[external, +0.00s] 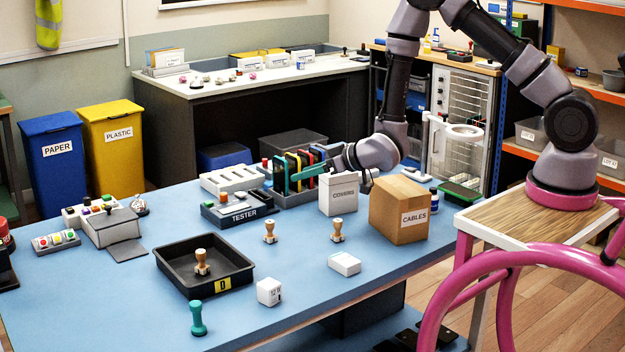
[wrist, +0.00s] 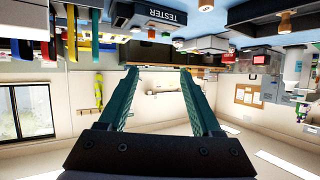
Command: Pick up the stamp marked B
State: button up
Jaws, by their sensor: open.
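Several stamps stand on the blue table. One wooden stamp (external: 202,262) is inside the black tray (external: 175,281) marked D. Two wooden stamps, one left (external: 270,231) and one right (external: 337,230), stand behind the tray's right side. A teal stamp (external: 197,318) stands at the front edge. No letter B is readable on any of them. My gripper (external: 302,170) is above the back of the table, near the grey organiser with coloured items and far from the stamps. In the wrist view its teal fingers (wrist: 158,76) are apart with nothing between them.
The COVERS box (external: 338,196) and CABLES box (external: 398,212) stand close to my arm. The TESTER unit (external: 238,214) is at the back. A white box (external: 344,263) and white cube (external: 269,291) lie at the front. The table around the two wooden stamps is mostly clear.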

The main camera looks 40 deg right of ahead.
jog(key=n+y, duration=0.1)
jog(key=n, duration=0.1)
send_near(270, 221)
jog(key=shift+s+d+f, duration=0.25)
jog(key=shift+d+f, duration=0.05)
jog(key=shift+f, duration=0.1)
jog(key=shift+a+f+y, duration=0.15)
jog(key=shift+f+y, duration=0.1)
jog(key=shift+y, duration=0.05)
jog(key=x, duration=0.4)
jog(key=shift+w+a+f, duration=0.1)
jog(key=shift+w+a, duration=0.1)
jog(key=shift+w, duration=0.1)
jog(key=shift+r+x, duration=0.2)
jog(key=shift+x, duration=2.65)
jog(key=shift+w+d, duration=0.15)
grip_shut()
